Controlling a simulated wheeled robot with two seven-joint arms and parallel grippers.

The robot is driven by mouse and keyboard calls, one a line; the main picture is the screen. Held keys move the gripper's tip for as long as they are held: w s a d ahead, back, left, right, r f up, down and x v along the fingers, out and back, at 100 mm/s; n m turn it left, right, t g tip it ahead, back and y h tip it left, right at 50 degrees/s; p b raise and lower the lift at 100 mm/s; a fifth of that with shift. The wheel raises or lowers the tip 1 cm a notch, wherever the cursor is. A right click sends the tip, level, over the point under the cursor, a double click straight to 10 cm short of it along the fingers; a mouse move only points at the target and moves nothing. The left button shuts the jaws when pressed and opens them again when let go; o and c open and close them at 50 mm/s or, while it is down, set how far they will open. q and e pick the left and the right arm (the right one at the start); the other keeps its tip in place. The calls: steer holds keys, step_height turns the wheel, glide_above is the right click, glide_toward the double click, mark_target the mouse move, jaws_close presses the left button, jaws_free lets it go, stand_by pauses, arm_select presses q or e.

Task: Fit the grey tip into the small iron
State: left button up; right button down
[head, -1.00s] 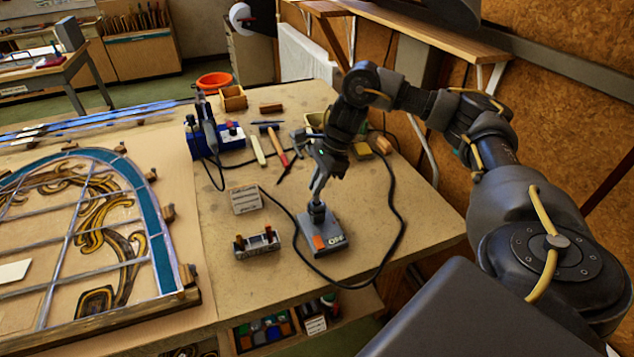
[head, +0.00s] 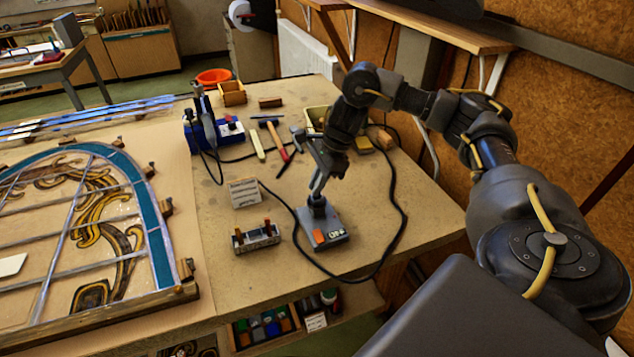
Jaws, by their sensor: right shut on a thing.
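My right gripper (head: 319,190) points down over a grey station (head: 328,236) with an orange patch and a small display. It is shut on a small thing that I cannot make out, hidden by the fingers. A dark upright socket or iron part (head: 317,207) stands on the station, just under or touching the fingertips; which, I cannot tell. A small metal rack (head: 256,239) with a few upright pegs or tips stands to the left of the station. I cannot pick out the grey tip for certain. My left gripper is not in view.
A dark cable (head: 401,200) loops around the station. A small labelled card block (head: 243,193) stands behind the rack. A blue unit (head: 222,133), a red-handled tool (head: 277,142) and small bins lie farther back. The leaded panel (head: 75,235) covers the left side.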

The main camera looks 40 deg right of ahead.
steer(key=shift+f, duration=0.25)
steer(key=c, duration=1.3)
jaws_free()
steer(key=shift+c, duration=0.2)
steer(key=shift+r, duration=0.1)
steer(key=p+v, duration=0.1)
steer(key=v, duration=0.9)
steer(key=shift+r+p, duration=0.35)
steer(key=shift+d, duration=0.1)
